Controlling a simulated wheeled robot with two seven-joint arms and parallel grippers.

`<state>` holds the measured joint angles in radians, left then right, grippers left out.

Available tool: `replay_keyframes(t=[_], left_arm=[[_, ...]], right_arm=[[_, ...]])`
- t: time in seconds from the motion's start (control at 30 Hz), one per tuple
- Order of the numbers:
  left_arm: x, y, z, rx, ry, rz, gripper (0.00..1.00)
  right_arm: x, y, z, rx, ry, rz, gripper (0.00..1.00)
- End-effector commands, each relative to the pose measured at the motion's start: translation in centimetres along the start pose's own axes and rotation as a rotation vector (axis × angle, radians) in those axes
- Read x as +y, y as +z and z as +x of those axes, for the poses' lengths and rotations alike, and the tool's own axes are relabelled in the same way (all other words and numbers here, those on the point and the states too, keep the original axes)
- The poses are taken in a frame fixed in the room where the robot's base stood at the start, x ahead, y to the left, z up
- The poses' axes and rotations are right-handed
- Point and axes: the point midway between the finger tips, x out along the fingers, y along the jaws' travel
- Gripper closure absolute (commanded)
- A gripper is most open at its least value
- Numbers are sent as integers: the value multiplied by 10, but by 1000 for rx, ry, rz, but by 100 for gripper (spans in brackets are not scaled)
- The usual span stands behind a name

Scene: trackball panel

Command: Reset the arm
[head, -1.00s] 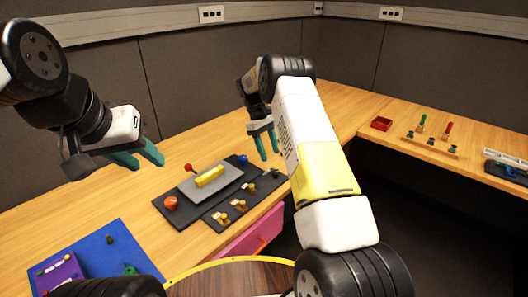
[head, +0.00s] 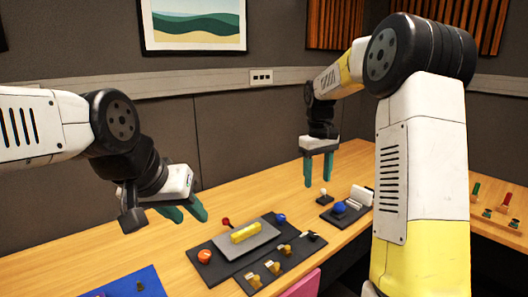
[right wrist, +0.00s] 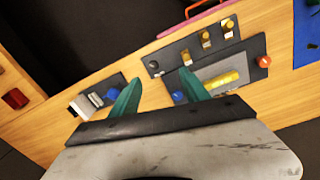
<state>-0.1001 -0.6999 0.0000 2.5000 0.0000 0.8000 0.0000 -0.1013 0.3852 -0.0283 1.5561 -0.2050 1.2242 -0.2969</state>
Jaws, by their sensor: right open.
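My right gripper (head: 318,170) is open and empty in the head view, raised above the back of the table with its teal fingers pointing down. In the right wrist view its fingers (right wrist: 160,92) are spread with nothing between them. My left gripper (head: 184,211) is open and empty in the head view, above the left part of the table. A trackball panel with a blue ball (head: 339,208) lies below and right of the right gripper. The ball also shows in the right wrist view (right wrist: 112,95), beside the left finger.
A dark panel (head: 222,249) carries a yellow bar (head: 245,233), a red-orange knob (head: 204,257) and several yellow switches. A blue mat (head: 120,284) lies at front left. Pegs stand on a board at far right. Bare wood lies behind the panels.

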Motion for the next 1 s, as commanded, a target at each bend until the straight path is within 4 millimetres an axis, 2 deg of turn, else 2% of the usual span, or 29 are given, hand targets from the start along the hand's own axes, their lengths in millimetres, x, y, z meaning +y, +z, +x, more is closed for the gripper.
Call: replay_keyframes(t=[0.03, 0.2, 0.4, 0.6, 0.7, 0.83, 1.0], left_arm=[[0, 0, 0, 0, 0, 0, 64], [0, 0, 0, 0, 0, 0, 64], [0, 0, 0, 0, 0, 0, 64], [0, 0, 0, 0, 0, 0, 64], [0, 0, 0, 0, 0, 0, 64], [0, 0, 0, 0, 0, 0, 64], [0, 0, 0, 0, 0, 0, 64]], right_arm=[[-7, 17, -18, 43, -2, 24, 46], [-34, 71, -57, 179, -16, 110, 46], [-71, 138, -79, 337, -40, 212, 46], [-108, 197, -76, 482, -71, 310, 46], [-121, 217, -70, 536, -84, 348, 46], [-132, 231, -62, 578, -95, 378, 46], [-136, 236, -58, 592, -100, 390, 46]])
